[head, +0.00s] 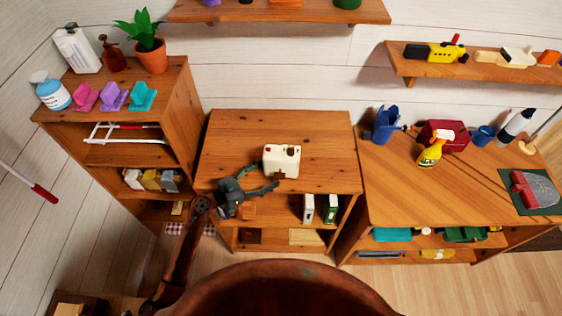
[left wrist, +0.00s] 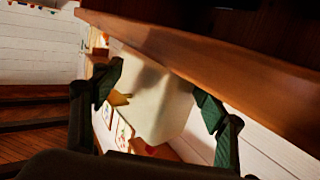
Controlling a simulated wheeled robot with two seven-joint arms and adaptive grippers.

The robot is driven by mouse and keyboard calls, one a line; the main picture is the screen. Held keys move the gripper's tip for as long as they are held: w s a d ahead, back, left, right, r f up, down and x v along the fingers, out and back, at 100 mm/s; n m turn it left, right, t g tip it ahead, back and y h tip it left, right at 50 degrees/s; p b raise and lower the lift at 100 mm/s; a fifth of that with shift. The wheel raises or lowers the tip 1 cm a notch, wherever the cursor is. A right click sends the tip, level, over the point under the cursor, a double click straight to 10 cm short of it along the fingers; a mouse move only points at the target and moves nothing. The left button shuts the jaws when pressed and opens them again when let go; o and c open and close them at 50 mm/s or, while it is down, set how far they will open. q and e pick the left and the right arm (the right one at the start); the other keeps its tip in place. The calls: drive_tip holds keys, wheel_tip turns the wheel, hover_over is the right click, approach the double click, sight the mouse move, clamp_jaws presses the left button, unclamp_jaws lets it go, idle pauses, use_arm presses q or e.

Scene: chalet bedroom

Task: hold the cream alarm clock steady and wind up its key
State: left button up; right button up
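The cream alarm clock (head: 282,161) stands on the middle wooden cabinet top, with small dark and red details on its upper side. My left gripper (head: 262,177) is at the clock's front left, its fingers open and pointing towards it. In the left wrist view the clock (left wrist: 155,95) shows as a pale block between the two spread green-padded fingers (left wrist: 158,98). I see no clear contact. A small yellow piece (left wrist: 120,98) sticks out beside the left finger; I cannot tell whether it is the key. My right gripper is not in view.
The cabinet top (head: 235,130) is otherwise clear. A shelf unit with a potted plant (head: 150,52) stands left. Wall shelves hang above.

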sight(278, 170)
use_arm(q)
drive_tip(key=b+x, duration=0.1)
drive_tip(key=x, duration=0.2)
drive_tip(key=shift+w+d+f, duration=0.1)
drive_tip(key=shift+d+f, duration=0.1)
drive_tip(key=shift+d, duration=0.1)
drive_tip(key=shift+b+x, duration=0.35)
drive_tip(key=shift+x, duration=0.4)
drive_tip(key=shift+r, duration=0.15)
clamp_jaws()
drive_tip(key=c, duration=1.7)
unclamp_jaws()
drive_tip(key=o, duration=1.5)
